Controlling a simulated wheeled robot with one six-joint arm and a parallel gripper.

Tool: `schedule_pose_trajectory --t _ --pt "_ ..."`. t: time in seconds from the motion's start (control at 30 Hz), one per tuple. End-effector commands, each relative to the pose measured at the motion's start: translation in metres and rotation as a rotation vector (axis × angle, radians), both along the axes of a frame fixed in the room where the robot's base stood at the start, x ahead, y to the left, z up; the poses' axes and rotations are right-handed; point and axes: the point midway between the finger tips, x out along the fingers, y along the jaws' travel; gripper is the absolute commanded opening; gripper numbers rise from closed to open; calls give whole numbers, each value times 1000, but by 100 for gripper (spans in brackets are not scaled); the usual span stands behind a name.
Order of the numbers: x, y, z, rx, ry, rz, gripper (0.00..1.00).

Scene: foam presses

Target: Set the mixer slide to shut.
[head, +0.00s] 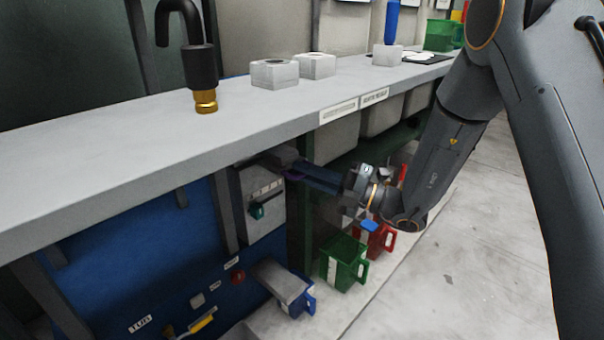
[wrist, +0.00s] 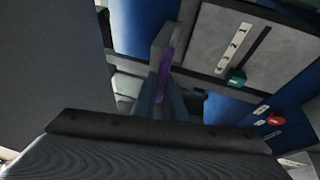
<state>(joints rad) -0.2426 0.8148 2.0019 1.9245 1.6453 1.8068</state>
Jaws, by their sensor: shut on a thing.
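My gripper (head: 298,170) is under the bench top and shut on a purple part (wrist: 166,62), which shows as a thin strip between the fingers (wrist: 163,92) in the wrist view. Most of this part is hidden by the fingers, and I cannot read a label that names it as the mixer slide. A grey box (head: 270,222) stands just left of and below my gripper; its panel is at the upper right of the wrist view (wrist: 208,45). It has a marked white strip (wrist: 234,47), a dark slot and a teal knob (wrist: 236,79), which my gripper does not touch.
The bench top (head: 110,135) overhangs close above my gripper. Below stand a blue-handled grey container (head: 280,284), a green jug (head: 340,268) and a red jug (head: 382,238). A blue panel (head: 130,270) with small controls, including a red knob (head: 238,277), is at left. Floor at right is clear.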

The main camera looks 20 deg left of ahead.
Motion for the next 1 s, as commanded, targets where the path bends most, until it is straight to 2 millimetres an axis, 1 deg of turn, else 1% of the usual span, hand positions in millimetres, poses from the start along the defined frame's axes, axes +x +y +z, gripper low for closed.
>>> schedule_pose_trajectory --t 0.07,0.1,0.17,0.2,0.57,0.67,0.9,1.0 --pt "2 2 0 -1 -3 -3 0" --pt "2 3 0 -1 -4 -2 12" --pt "2 3 0 -1 -4 -2 22" --pt "2 3 0 -2 -4 -2 29" --pt "2 -3 0 -2 -2 -6 29" --pt "2 -12 -1 -2 -1 -6 29" --pt "-1 -50 -8 -2 -1 -6 29" --pt "-2 -62 -11 -2 -2 -5 29"
